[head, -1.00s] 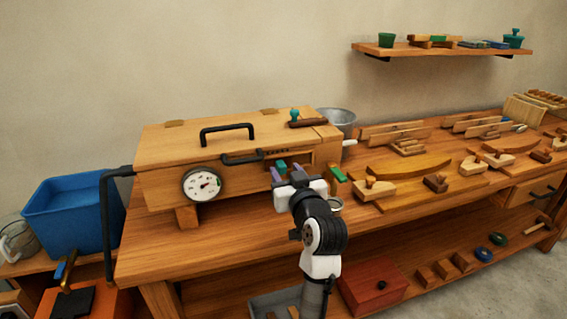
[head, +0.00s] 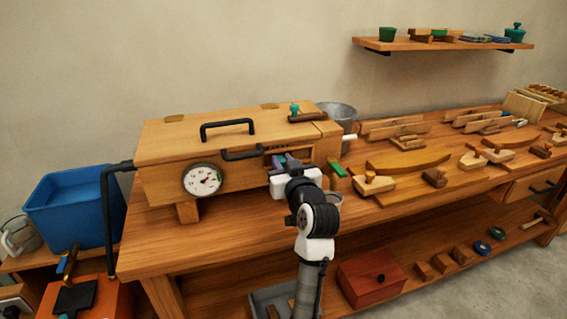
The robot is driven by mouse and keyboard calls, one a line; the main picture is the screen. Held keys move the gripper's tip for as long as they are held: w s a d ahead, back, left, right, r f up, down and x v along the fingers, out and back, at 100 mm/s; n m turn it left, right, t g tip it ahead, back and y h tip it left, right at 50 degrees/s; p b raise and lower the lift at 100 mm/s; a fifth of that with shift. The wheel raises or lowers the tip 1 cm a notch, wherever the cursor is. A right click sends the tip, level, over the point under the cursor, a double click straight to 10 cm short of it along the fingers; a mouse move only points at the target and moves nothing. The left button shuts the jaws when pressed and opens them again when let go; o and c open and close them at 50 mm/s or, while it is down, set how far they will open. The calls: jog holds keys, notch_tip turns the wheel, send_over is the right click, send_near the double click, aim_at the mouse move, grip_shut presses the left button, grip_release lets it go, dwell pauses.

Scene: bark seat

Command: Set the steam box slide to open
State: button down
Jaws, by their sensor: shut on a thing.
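The steam box (head: 155,171) is a long wooden box with a lid, on the bench at left centre. Its slide sits in a dark slot at the right of the front face, under a row of small marks. The knob and most of the slide are largely hidden by the fingers and my wrist, so the slide's exact position cannot be told.
A round gauge (head: 202,180) and a black front handle (head: 242,154) are left of my gripper. Wooden planes and curved pieces fill the bench further right.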

jog(key=d, duration=0.1)
jog(key=w+d+b, duration=0.1)
jog(key=d, duration=0.2)
jog(key=shift+w+d, duration=0.25)
jog(key=shift+d, duration=0.15)
jog(key=shift+d+r, duration=0.1)
jog(key=shift+d, duration=0.1)
jog(key=c, duration=1.3)
grip_release()
jog(key=shift+w+d, duration=0.1)
jog(key=shift+s+d+b, duration=0.1)
jog(key=shift+s+b, duration=0.25)
jog(key=shift+s, duration=0.1)
jog(key=b+v, duration=0.3)
jog(key=v, duration=1)
